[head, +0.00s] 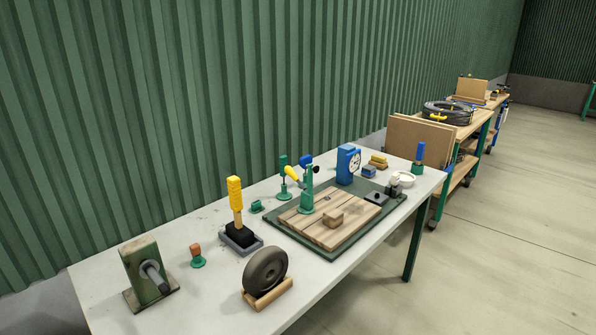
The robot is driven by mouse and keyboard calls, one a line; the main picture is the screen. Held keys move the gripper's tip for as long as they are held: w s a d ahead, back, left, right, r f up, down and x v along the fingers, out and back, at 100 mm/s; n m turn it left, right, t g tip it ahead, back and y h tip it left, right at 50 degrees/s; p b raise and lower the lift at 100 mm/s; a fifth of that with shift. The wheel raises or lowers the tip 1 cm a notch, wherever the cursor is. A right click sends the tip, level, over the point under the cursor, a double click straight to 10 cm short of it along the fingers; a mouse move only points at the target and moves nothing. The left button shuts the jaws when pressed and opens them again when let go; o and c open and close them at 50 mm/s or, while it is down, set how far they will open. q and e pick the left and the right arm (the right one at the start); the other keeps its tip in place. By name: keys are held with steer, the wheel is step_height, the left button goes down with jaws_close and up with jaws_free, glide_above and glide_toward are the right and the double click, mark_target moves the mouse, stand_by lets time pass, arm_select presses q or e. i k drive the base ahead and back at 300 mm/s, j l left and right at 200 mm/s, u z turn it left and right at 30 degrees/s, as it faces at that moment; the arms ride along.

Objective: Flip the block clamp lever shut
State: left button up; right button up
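A green clamp (307,196) stands upright on the wooden slats of a dark green framed board (352,241) on the white table. A lever with a yellow grip (291,173) slants up and to the left from the clamp's upper part. A small wooden block (333,217) lies on the slats in front of the clamp, and it looks apart from the clamp's post. Neither of my grippers is in view.
The white table (215,288) also bears a yellow-handled tool (235,205) in a dark base, a wheel (265,270) on a wooden cradle, a green stand with a rod (142,274) and a blue gauge (347,164). A cart with coiled hose (447,111) stands beyond. Floor at right is clear.

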mark_target(289, 170)
steer(key=l+z, duration=0.1)
steer(key=z, duration=1.15)
steer(key=i+z, duration=0.2)
steer(key=i, duration=3.85)
steer(key=i+u, duration=0.3)
steer(key=u, duration=0.15)
steer(key=i+l+u, duration=0.1)
steer(key=i+u, duration=0.2)
steer(key=u, duration=3.2)
